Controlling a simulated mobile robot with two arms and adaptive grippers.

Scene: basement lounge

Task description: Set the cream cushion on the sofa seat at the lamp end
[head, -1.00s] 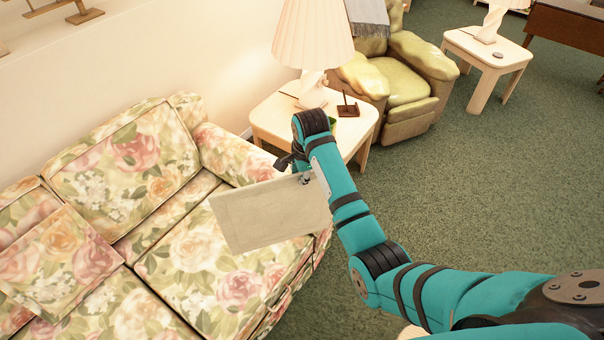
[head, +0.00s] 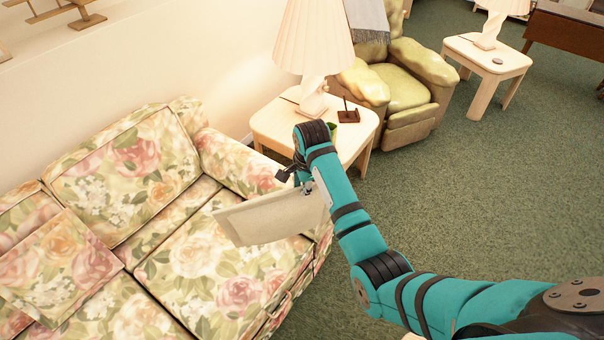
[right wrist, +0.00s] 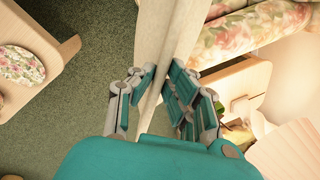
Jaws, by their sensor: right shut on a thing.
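The cream cushion (head: 268,217) hangs tilted above the front of the floral sofa's seat (head: 215,255), near the armrest by the lamp. It looks thin and flat, and I see it apart from the seat. My right gripper (head: 306,186) is shut on its upper right edge. In the right wrist view the fingers (right wrist: 165,92) close on both sides of the cushion (right wrist: 158,45). The lamp (head: 313,50) stands on a side table just beyond the sofa's armrest (head: 240,165). My left gripper is not in view.
A floral cushion (head: 58,265) lies on the sofa's left part. The side table (head: 268,122) holds the lamp and a small brown stand (head: 348,115). A green armchair (head: 405,90) stands behind it. Green carpet (head: 470,190) is clear at right.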

